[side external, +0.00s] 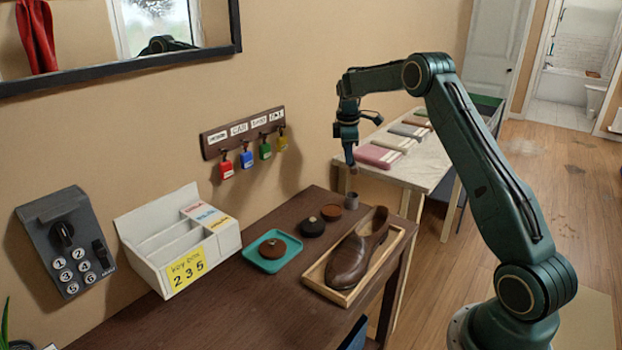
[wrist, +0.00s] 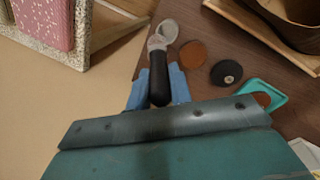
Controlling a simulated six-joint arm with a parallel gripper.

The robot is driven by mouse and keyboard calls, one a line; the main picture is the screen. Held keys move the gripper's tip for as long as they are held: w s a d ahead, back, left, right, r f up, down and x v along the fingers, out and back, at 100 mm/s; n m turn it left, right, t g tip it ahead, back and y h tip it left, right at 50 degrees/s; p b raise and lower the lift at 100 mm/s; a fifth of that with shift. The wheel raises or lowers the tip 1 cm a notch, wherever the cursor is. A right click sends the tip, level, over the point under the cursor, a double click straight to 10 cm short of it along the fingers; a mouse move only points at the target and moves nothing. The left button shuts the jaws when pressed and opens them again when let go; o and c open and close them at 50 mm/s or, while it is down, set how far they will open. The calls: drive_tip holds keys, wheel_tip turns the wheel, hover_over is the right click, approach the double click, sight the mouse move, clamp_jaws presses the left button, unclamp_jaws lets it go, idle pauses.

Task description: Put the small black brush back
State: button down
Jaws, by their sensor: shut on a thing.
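My gripper (side external: 349,143) is in the air above the back end of the dark table in the side view. In the wrist view my gripper (wrist: 158,88) has its blue fingers shut on the black handle of the small brush (wrist: 158,78). The brush's paler end points away from my gripper, toward a small grey cup (wrist: 170,27). In the side view the brush (side external: 350,156) hangs below my fingers, mostly too small to make out. The grey cup (side external: 352,201) stands on the table below it, apart from the brush.
A brown round piece (side external: 331,212) and a black one (side external: 312,227) lie near the cup. A teal tray (side external: 251,252) holds a brown round piece. A brown shoe (side external: 345,262) sits in a wooden tray (side external: 325,291). A pale table (side external: 432,176) with folded towels stands behind.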

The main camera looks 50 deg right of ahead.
wheel_tip(320, 180, down, 8)
idle(0.8)
drive_tip(key=shift+f, duration=0.55)
drive_tip(key=c, duration=1.3)
unclamp_jaws()
drive_tip(key=shift+o, duration=0.2)
drive_tip(key=shift+r, duration=0.1)
wheel_tip(320, 180, up, 13)
drive_tip(key=a, duration=0.2)
drive_tip(key=shift+s, duration=0.3)
